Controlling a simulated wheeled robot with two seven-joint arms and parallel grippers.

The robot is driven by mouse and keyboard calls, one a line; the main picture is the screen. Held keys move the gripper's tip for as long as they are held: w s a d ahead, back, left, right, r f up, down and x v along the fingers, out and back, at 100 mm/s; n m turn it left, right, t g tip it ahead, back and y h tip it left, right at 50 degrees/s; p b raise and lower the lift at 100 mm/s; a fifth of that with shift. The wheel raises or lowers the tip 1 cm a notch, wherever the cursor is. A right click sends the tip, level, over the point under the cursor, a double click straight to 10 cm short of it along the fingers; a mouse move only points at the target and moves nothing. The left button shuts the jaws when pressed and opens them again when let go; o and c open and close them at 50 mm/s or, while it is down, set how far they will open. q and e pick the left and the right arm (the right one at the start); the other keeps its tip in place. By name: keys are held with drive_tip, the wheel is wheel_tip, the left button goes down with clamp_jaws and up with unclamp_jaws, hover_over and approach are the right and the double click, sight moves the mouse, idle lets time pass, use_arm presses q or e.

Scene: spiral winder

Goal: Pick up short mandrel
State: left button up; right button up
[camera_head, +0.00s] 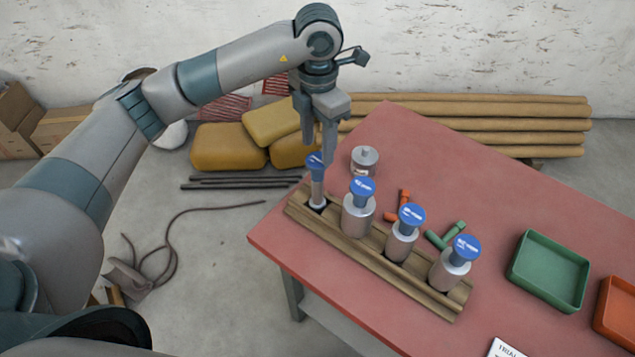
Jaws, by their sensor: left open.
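Several grey metal mandrels with blue labelled caps stand upright in a row in a wooden rack (404,279) on the red table. The leftmost mandrel (317,188) is slimmer than the other three: one left of the middle (357,215), one right of it (401,244) and one at the right end (449,272). The cap writing is too small to read, so I cannot tell which is called short. My left gripper (319,146) points down, open, with its fingertips at the cap of the leftmost mandrel. Whether they straddle it is unclear. My right gripper is out of view.
Behind the rack on the red table (440,165) are a small metal cylinder (365,160), orange pieces (399,206) and green pieces (446,236). A green tray (549,271) and an orange tray (615,315) are at right. The table's back middle is clear.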

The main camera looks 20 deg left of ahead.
sight(318, 159)
use_arm(q)
wheel_tip(318, 159, down, 6)
drive_tip(key=shift+r+p, duration=0.25)
drive_tip(key=shift+p, duration=0.6)
drive_tip(key=shift+f, duration=0.65)
drive_tip(key=shift+f, duration=0.1)
wheel_tip(318, 159, down, 5)
drive_tip(key=shift+r+p, duration=0.15)
drive_tip(key=shift+p, duration=0.9)
drive_tip(key=shift+f, duration=0.45)
drive_tip(key=c, duration=0.9)
